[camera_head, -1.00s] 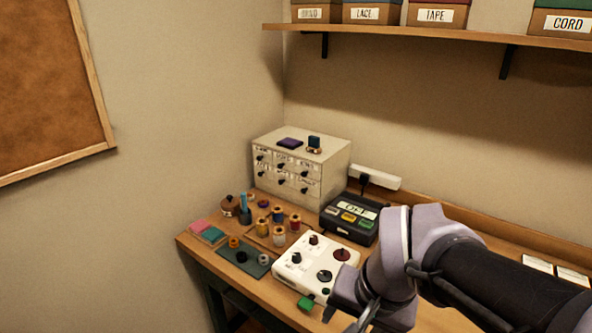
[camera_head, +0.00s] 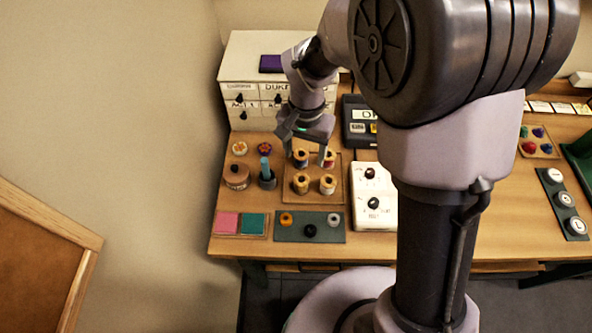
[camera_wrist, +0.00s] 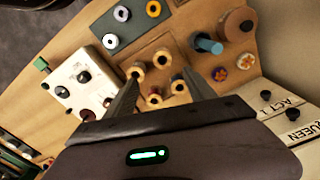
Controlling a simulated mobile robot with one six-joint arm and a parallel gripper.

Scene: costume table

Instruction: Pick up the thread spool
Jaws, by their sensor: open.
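Several thread spools stand upright in a square group on a shallow wooden tray (camera_head: 314,171). The two front ones, a left spool (camera_head: 301,183) and a right spool (camera_head: 327,185), look tan-yellow. My gripper (camera_head: 307,155) is open and empty, pointing down over the back of the tray. In the wrist view its fingers (camera_wrist: 160,79) spread to either side of the group. The fingers partly hide the back spools in the head view; their height above the spools is hard to tell.
Left of the tray stand a brown round pot (camera_head: 237,178) and a blue-topped holder (camera_head: 266,177). A white control box (camera_head: 375,215) is close on the right. A drawer cabinet (camera_head: 240,75) stands behind. A dark mat (camera_head: 295,234) with rings lies in front.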

